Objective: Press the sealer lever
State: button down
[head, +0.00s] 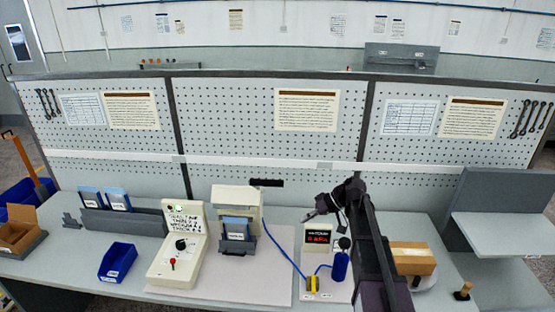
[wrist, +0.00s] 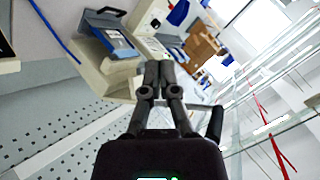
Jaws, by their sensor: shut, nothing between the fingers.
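The sealer (head: 247,198) is a cream box on a pale mat in the middle of the bench, with a blue packet (head: 237,227) in a grey holder at its front. Its black lever (head: 266,182) sticks out to the right at the top, roughly level. My gripper (head: 309,216) is shut and empty, to the right of the lever and apart from it. In the wrist view, the shut fingers (wrist: 158,68) point toward the bench, with the sealer (wrist: 118,68) and its blue packet (wrist: 118,43) left of them.
A cream control box (head: 178,252) with knob and red button stands left of the sealer. A blue bin (head: 117,262) and grey rack (head: 118,222) are farther left. A dark display (head: 318,238), blue bottle (head: 339,266) and brown carton (head: 411,258) stand right. A pegboard (head: 260,105) backs the bench.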

jog(key=w+r+n+y+p, duration=0.2)
jog(key=w+r+p, duration=0.2)
jog(key=r, duration=0.5)
jog(key=w+r+n+y+p, duration=0.2)
jog(key=w+r+p, duration=0.3)
jog(key=r, duration=0.4)
jog(key=shift+w+a+r+n+g+y, duration=0.2)
jog(key=shift+w+a+n+g+y, duration=0.15)
jog(key=shift+y, duration=0.25)
jog(key=shift+a, duration=0.2)
jog(key=s+a+f+b, duration=0.3)
jog(key=a+f+b, duration=0.2)
jog(key=a, duration=0.4)
jog(key=shift+a+f, duration=0.25)
jog(key=shift+f, duration=0.05)
